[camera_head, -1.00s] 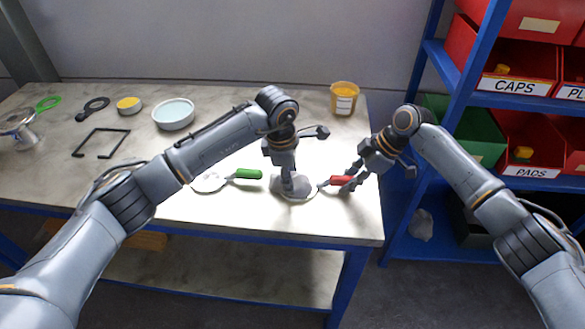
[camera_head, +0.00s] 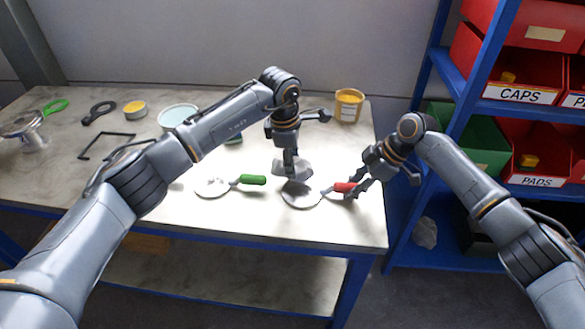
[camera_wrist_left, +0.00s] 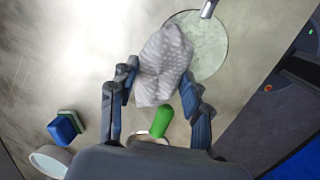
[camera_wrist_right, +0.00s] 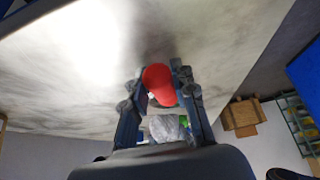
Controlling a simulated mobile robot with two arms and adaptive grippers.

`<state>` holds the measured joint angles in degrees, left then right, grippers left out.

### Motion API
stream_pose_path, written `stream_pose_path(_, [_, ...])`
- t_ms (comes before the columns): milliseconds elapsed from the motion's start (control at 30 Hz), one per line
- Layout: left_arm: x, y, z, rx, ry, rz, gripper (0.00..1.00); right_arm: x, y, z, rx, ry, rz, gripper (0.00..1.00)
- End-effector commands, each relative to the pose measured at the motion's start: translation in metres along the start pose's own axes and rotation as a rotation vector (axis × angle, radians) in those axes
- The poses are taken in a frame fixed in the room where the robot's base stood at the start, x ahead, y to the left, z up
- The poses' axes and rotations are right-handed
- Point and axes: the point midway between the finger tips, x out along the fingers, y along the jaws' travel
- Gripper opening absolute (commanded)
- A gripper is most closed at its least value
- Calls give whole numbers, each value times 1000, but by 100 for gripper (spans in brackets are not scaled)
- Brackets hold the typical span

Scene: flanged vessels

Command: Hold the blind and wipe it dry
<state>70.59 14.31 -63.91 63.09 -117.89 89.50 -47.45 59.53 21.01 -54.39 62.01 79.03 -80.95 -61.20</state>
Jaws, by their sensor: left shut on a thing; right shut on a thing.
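The red-handled blind, a flat round grey disc (camera_head: 301,198) with a red handle (camera_head: 344,187), is near the front right of the table. My right gripper (camera_head: 356,181) is shut on the red handle, which also shows in the right wrist view (camera_wrist_right: 158,84). My left gripper (camera_head: 291,163) is shut on a crumpled grey cloth (camera_head: 293,171), just above the far part of the disc. In the left wrist view the cloth (camera_wrist_left: 162,66) hangs between the fingers and covers part of the disc (camera_wrist_left: 208,48). I cannot tell whether the disc is wet.
A green-handled disc (camera_head: 213,187) lies left of the blind. A blue shelf with red bins (camera_head: 510,75) stands close on the right.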

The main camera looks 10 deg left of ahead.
Motion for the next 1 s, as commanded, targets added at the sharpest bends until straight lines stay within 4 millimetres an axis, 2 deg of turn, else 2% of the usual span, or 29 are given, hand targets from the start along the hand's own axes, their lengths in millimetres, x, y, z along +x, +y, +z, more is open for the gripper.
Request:
stream_pose_path(500, [-45, 7, 5, 0, -1, 2, 23, 0, 0, 0, -1, 0, -1, 1])
stream_pose_path(1000, [-50, 7, 5, 0, -1, 2, 23, 0, 0, 0, -1, 0, -2, 1])
